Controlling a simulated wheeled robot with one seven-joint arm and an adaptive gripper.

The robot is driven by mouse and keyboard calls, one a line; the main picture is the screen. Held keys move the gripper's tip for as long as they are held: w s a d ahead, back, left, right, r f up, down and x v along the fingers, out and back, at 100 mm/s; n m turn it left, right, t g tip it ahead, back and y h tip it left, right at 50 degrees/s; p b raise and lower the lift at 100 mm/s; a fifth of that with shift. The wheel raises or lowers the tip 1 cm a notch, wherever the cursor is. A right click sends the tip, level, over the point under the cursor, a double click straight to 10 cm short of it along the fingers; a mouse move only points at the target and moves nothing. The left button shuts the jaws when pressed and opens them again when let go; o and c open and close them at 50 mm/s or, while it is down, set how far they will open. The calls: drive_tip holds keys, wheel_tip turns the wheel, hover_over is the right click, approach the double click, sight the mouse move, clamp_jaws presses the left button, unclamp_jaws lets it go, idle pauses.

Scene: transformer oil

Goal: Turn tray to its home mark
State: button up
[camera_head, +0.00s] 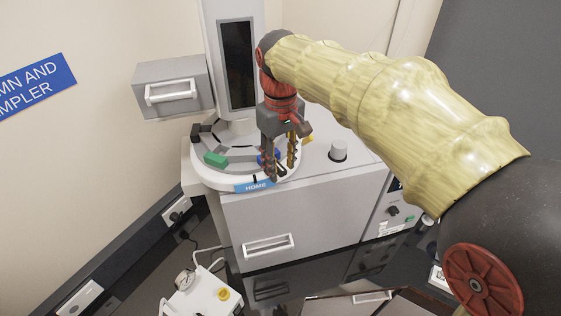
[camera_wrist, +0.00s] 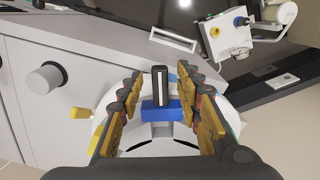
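The round white tray (camera_head: 205,178) sits on top of the grey machine, with coloured blocks around it. A blue HOME label (camera_head: 257,186) with a short black mark is at its front edge. A green block (camera_head: 215,160) is left of the label. My gripper (camera_head: 277,172) is low over the tray's front right. In the wrist view my gripper (camera_wrist: 162,112) is open, its fingers on either side of a blue block (camera_wrist: 162,113) and an upright black piece (camera_wrist: 160,84). Gaps show between fingers and block. The fingers partly hide the blue block in the head view.
A grey column with a dark panel (camera_head: 237,64) rises behind the tray. A grey drawer box (camera_head: 172,88) is at left. A pale round knob (camera_head: 338,150) stands on the machine's top at right. A yellow piece (camera_wrist: 80,113) projects beside the left finger.

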drive_tip(key=shift+c, duration=1.3)
clamp_jaws()
